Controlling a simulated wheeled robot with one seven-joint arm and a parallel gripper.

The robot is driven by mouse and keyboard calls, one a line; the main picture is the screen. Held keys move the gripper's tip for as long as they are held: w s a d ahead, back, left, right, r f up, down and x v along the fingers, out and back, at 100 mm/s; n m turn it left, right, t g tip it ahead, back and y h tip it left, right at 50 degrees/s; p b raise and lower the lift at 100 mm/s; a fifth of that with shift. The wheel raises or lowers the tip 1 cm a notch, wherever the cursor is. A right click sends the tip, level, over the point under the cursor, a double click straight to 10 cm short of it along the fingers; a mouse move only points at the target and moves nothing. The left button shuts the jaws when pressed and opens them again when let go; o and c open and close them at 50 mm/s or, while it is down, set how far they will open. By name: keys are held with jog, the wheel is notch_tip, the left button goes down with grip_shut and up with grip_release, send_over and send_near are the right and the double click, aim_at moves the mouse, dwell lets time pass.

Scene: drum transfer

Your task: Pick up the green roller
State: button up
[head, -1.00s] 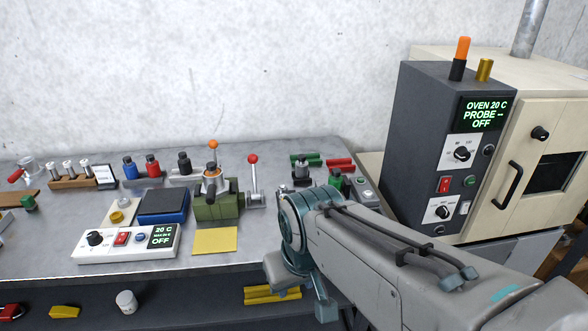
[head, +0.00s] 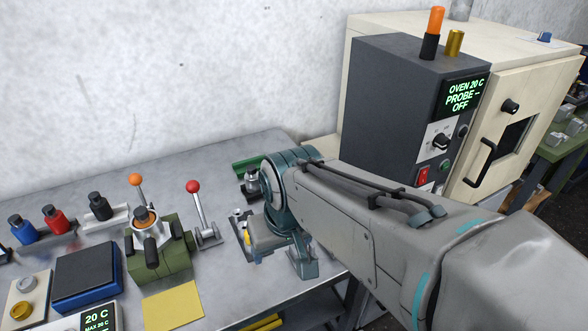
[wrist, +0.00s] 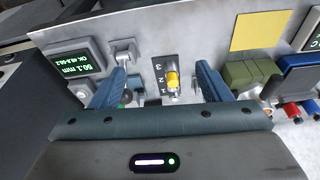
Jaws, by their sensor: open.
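A small green piece with a dark top (wrist: 127,98), likely the green roller, shows in the wrist view just inside the left finger. A plate marked 1, 2, 3 with a yellow piece (wrist: 173,80) lies in view between the fingers.
A lever with a red knob (head: 200,215) and a green block fixture (head: 160,255) stand left of my arm. A green bar (head: 248,164) lies behind it. A gauge display (wrist: 75,60) is at the wrist view's left. The dark oven control box (head: 400,95) stands right.

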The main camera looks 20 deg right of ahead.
jog(key=w+d+m+g+b, duration=0.1)
jog(key=w+d+m, duration=0.4)
jog(key=w, duration=0.3)
jog(key=w+d+m+g+b, duration=0.1)
jog(key=w+d+m+b, duration=0.1)
jog(key=w+d+m, duration=0.3)
jog(key=w+d+m+g+b, duration=0.1)
jog(key=w+d+m, duration=0.4)
jog(key=w+m, duration=0.4)
jog(key=shift+w+d+f+m, duration=0.15)
jog(key=shift+w+f+m, duration=0.05)
jog(key=shift+w, duration=0.45)
jog(key=shift+w+d+f+m, duration=0.1)
jog(key=shift+w+f+m, duration=0.1)
jog(key=shift+w, duration=0.45)
jog(key=shift+w+d+f, duration=0.2)
jog(key=shift+m, duration=0.3)
notch_tip(320, 180, down, 8)
jog(key=shift+r+b, duration=0.1)
jog(key=shift+b, duration=0.2)
jog(key=shift+w+d+f+p, duration=0.1)
jog(key=shift+w+f+p, duration=0.1)
jog(key=shift+f, duration=1.2)
jog(key=shift+w+f+p, duration=0.1)
jog(key=shift+f+p, duration=0.05)
jog(key=shift+f, duration=1.25)
jog(key=c, duration=1.3)
